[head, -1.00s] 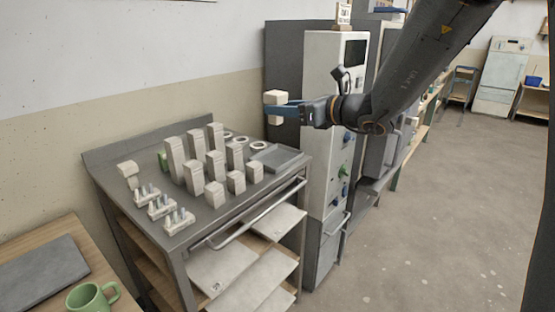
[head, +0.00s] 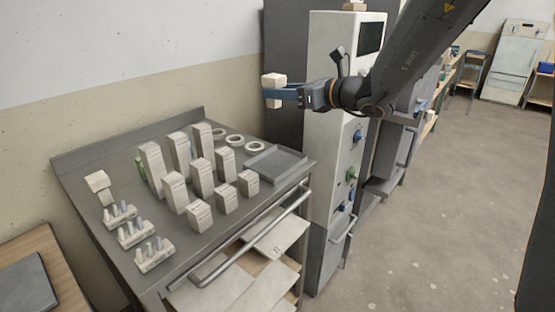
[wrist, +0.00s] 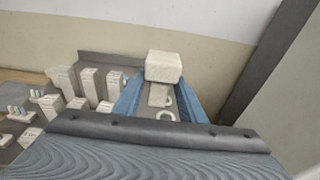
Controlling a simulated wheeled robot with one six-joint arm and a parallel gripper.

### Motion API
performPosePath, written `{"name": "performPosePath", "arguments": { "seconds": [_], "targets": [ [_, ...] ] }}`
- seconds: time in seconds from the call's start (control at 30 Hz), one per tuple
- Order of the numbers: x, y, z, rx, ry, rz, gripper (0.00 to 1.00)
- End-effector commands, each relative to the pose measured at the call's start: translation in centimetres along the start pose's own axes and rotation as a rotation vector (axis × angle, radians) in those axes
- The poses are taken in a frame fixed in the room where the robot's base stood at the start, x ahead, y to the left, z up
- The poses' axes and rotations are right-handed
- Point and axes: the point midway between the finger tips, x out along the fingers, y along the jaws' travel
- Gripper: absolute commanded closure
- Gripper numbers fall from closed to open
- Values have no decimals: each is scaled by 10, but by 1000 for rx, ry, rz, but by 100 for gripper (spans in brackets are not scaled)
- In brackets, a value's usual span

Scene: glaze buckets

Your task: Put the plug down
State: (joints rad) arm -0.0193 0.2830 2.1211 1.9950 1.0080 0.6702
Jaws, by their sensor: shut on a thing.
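The plug (head: 273,79) is a cream block with a wider top and a narrower lower part. My gripper (head: 274,93) has its blue fingers shut on it and holds it in the air, above and behind the right part of the grey table (head: 225,233). In the wrist view the plug (wrist: 164,66) sits between the two blue fingertips (wrist: 160,95). A similar cream block (head: 98,181) with a narrower foot stands at the table's left side.
Several pale upright blocks (head: 202,177) crowd the table's middle. Small racks with pegs (head: 155,254) line its left front. White rings (head: 235,140) lie at the back, beside a shallow grey tray (head: 276,160). A tall cabinet with knobs (head: 336,115) stands to the right.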

Motion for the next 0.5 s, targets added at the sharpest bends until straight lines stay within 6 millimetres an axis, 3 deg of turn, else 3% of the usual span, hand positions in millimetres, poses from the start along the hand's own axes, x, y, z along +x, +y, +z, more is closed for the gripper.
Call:
{"name": "performPosePath", "arguments": {
  "seconds": [0.5],
  "targets": [
    [10, -15, -42, 3, 1, -10, 91]
  ]
}}
